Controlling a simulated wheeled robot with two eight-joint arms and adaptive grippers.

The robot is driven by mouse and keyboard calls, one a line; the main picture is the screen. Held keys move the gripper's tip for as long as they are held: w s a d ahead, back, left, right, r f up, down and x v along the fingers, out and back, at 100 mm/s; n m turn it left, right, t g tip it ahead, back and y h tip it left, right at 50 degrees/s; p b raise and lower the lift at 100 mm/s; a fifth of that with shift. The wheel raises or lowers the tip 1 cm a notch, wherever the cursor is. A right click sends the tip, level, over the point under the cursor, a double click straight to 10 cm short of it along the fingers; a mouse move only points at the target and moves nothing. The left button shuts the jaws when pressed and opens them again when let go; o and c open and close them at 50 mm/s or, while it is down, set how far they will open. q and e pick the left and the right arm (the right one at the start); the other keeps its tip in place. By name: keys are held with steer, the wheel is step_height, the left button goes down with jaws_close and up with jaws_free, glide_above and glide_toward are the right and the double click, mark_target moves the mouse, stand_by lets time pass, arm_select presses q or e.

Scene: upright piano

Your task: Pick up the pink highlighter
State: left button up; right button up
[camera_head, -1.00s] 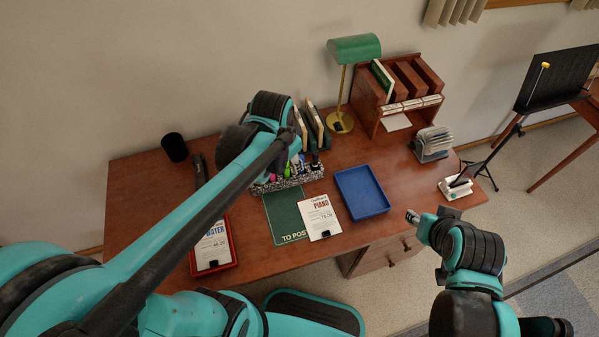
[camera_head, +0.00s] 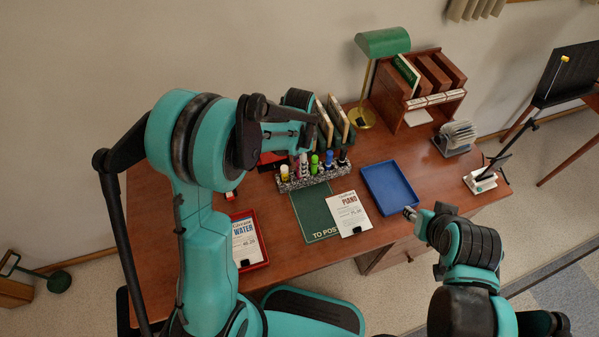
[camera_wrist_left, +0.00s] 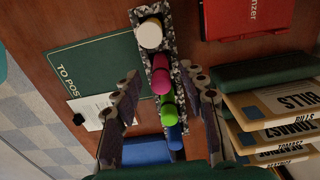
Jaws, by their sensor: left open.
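The pink highlighter (camera_wrist_left: 160,81) stands in a speckled pen holder (camera_wrist_left: 140,18), between a white-capped pen (camera_wrist_left: 149,34) and a green one (camera_wrist_left: 168,114). A blue one (camera_wrist_left: 174,136) stands beyond the green. In the left wrist view my left gripper (camera_wrist_left: 165,82) is open, with one finger on each side of the pen row and the pink cap between them. I cannot tell whether either finger touches a pen. In the head view the left hand is above the holder (camera_head: 314,178) and partly hides the pens. My right gripper (camera_head: 411,213) is near the desk's front edge; its jaws are too small to read.
A green mat (camera_head: 312,219) and a piano card (camera_head: 349,213) lie in front of the holder. A blue tray (camera_head: 390,188) is to the right. Upright books (camera_head: 338,118), a green lamp (camera_head: 382,42) and a wooden organizer (camera_head: 411,108) stand behind. A red-framed water card (camera_head: 262,252) lies at left.

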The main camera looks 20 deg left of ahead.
arm_select(q)
step_height(320, 180, down, 3)
steer(key=shift+w+r+b, duration=0.15)
steer(key=shift+r+b, duration=0.05)
steer(key=shift+b, duration=0.1)
steer(key=shift+r, duration=0.1)
steer(key=c, duration=1)
steer(key=shift+o, duration=0.2)
step_height(320, 180, up, 10)
steer(key=p, duration=0.3)
steer(key=shift+p, duration=0.4)
